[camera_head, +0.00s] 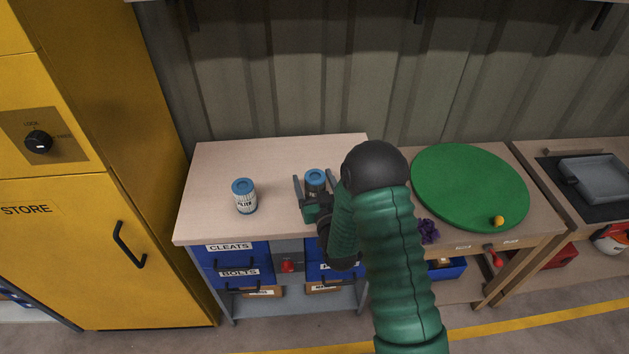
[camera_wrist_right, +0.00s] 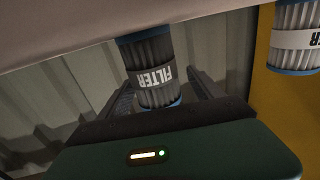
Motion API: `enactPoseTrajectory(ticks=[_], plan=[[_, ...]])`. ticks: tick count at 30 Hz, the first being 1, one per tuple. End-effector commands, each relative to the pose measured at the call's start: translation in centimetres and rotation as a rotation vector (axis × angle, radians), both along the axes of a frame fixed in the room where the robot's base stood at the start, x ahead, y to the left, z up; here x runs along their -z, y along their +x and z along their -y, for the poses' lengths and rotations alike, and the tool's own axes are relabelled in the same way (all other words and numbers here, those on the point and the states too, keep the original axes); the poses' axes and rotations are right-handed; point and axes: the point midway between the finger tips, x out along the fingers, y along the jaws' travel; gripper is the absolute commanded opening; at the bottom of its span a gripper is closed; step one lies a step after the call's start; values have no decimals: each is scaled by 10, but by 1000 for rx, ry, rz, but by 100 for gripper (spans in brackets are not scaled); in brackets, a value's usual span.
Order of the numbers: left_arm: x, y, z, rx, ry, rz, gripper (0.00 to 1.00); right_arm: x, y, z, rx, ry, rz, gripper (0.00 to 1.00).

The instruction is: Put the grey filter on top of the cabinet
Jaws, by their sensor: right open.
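The grey filter (camera_head: 317,178), dark grey with blue ends, stands upright on the wooden workbench top (camera_head: 270,155). My right gripper (camera_head: 313,181) is open, with one finger on each side of the grey filter. In the right wrist view, which shows the scene upside down, the grey filter (camera_wrist_right: 150,65) stands between the spread fingers; I cannot tell whether they touch it. The tall yellow cabinet (camera_head: 95,225), marked STORE, stands at the left with a lock knob and black handle; its top is out of view. My left gripper is not in view.
A whiter filter (camera_head: 244,197) with a blue cap stands left of my right gripper; it also shows in the right wrist view (camera_wrist_right: 297,40). Blue drawers (camera_head: 231,262) are below the bench. A green disc (camera_head: 470,185) lies on the right bench. The bench's back left is clear.

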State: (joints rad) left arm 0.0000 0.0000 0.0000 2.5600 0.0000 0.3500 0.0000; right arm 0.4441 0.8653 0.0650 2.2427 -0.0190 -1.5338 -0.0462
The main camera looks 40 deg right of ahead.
Motion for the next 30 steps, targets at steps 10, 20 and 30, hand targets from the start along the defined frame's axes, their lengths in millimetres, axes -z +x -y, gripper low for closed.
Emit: enactPoseTrajectory(ticks=[10, 20, 30], plan=[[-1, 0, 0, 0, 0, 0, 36, 0, -49, -20, 0, 2, -6, 75], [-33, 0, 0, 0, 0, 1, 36, -6, -106, -42, 0, 3, -4, 75], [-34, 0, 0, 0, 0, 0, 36, 16, -74, -78, -107, 90, -284, 75]])
